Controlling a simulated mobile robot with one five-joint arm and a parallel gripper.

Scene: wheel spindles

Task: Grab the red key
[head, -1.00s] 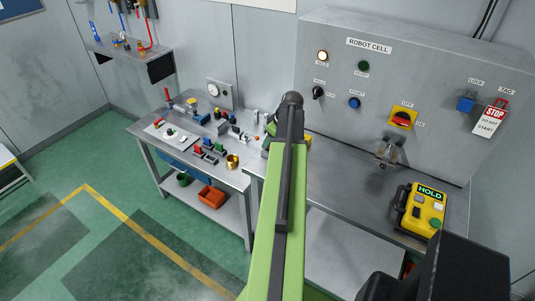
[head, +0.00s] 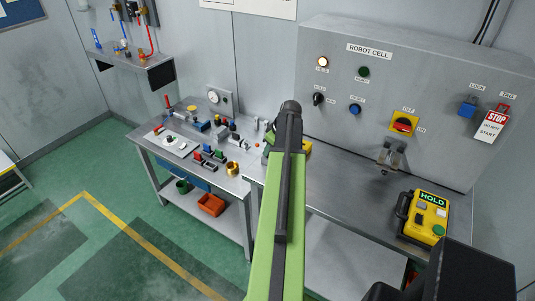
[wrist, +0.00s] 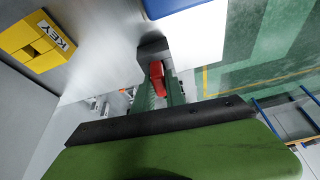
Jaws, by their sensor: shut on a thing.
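In the wrist view my gripper (wrist: 158,70) is shut on a red piece, the red key (wrist: 157,82), which sits between the green ridged fingers. Only part of the key shows, and its lower end is hidden. A yellow block marked KEY (wrist: 36,42) is at the upper left of the wrist view, apart from my gripper. In the head view my arm hides the fingertips and the key; only a bit of green shows beside the arm's far end, over the back of the bench.
The grey ROBOT CELL panel (head: 400,75) stands behind the bench. A yellow HOLD pendant (head: 426,218) lies on the bench at the right. A lower table (head: 170,157) at the left bears several small parts and a brass cup (head: 232,168). Green floor is open at the front left.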

